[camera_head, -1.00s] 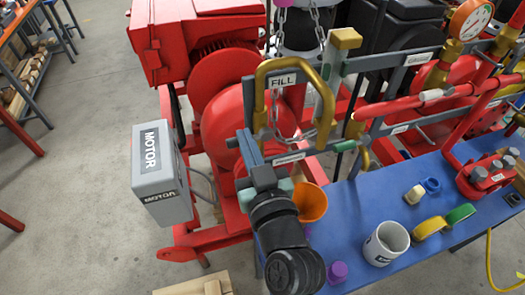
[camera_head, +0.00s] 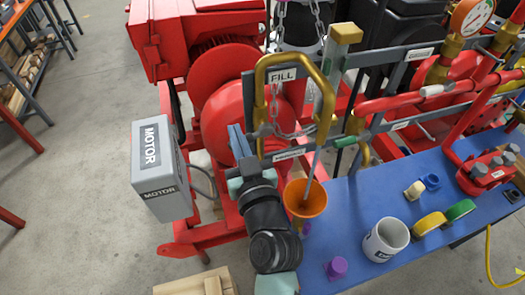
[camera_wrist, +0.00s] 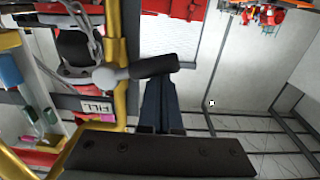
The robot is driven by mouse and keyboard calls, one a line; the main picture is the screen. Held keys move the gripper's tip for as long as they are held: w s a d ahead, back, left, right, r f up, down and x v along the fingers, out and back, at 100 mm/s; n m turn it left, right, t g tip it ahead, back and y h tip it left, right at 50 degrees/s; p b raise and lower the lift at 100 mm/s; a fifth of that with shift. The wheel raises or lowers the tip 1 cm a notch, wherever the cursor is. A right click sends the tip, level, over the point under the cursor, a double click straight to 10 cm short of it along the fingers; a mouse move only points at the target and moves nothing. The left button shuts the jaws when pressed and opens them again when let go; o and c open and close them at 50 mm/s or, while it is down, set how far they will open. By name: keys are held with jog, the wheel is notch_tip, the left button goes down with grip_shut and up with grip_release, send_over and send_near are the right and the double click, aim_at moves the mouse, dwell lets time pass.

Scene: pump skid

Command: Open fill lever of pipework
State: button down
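The fill lever's black handle (camera_wrist: 155,67) sticks out sideways from a grey ball-shaped hub (camera_wrist: 108,77) on the yellow fill pipe (camera_wrist: 120,45) in the wrist view. The FILL label (camera_wrist: 97,106) is beside the pipe. My gripper (camera_head: 236,128) points up just left of this pipe. In the wrist view its two fingers (camera_wrist: 161,84) are side by side and look shut, with tips at the handle. I cannot tell whether they touch it.
An orange funnel (camera_head: 305,200) sits right of my wrist. The blue bench (camera_head: 350,205) holds a white mug (camera_head: 386,240), tape rolls (camera_head: 430,224) and a purple cap (camera_head: 337,268). A grey motor box (camera_head: 158,165) stands left; chains hang behind the pipe.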

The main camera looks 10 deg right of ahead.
jog(key=shift+f+b, duration=0.4)
jog(key=shift+f, duration=0.4)
jog(key=shift+w+d+f+b, duration=0.1)
jog(key=shift+d+f+b, duration=0.45)
jog(key=shift+b, duration=0.8)
jog(key=shift+s+d+f+b, duration=0.1)
jog(key=shift+d+f+b, duration=0.15)
jog(key=shift+f+b, duration=0.85)
jog(key=shift+w+d+f+b, duration=0.1)
jog(key=shift+d+f+b, duration=0.35)
jog(key=shift+b, duration=1.1)
jog(key=s+d+b, duration=0.1)
jog(key=s+b, duration=0.1)
jog(key=s, duration=0.6)
jog(key=shift+s+d+b, duration=0.3)
jog(key=shift+b, duration=0.05)
